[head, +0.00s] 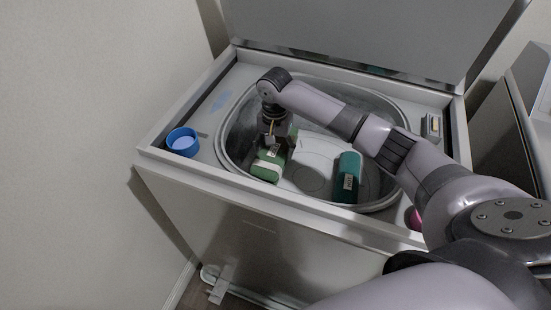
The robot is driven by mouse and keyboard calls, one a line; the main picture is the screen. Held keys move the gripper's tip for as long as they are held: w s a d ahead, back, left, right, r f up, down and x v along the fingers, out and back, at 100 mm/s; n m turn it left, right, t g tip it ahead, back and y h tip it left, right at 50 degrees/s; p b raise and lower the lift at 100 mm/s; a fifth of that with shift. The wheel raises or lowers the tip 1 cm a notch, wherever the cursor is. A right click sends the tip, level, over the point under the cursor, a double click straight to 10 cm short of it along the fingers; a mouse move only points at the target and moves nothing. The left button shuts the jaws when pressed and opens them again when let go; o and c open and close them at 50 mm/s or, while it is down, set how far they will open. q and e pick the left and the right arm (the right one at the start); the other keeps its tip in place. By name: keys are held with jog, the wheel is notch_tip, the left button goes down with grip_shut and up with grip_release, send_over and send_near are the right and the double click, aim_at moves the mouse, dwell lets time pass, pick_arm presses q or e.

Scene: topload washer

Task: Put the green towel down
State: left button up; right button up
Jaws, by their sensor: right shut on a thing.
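The green towel (267,166), rolled with a pale band, is inside the left part of the washer tub (224,140). My right gripper (274,150) reaches down into the tub from above and is shut on the green towel. The gripper hides part of the towel, and I cannot tell whether the towel touches the tub floor. My left gripper is not in view.
A teal rolled item (346,178) with a pale label lies in the tub to the right. A blue cup (182,142) stands on the washer's left top edge. The open lid (370,35) rises behind the tub. A pink object (415,219) is partly hidden by my right arm.

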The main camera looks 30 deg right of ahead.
aim_at(275, 147)
jog(key=shift+f, duration=2.4)
jog(key=o, duration=1.2)
jog(key=shift+f, duration=0.1)
notch_tip(275, 147, up, 12)
jog(key=shift+r+p, duration=0.15)
jog(key=shift+p, duration=0.15)
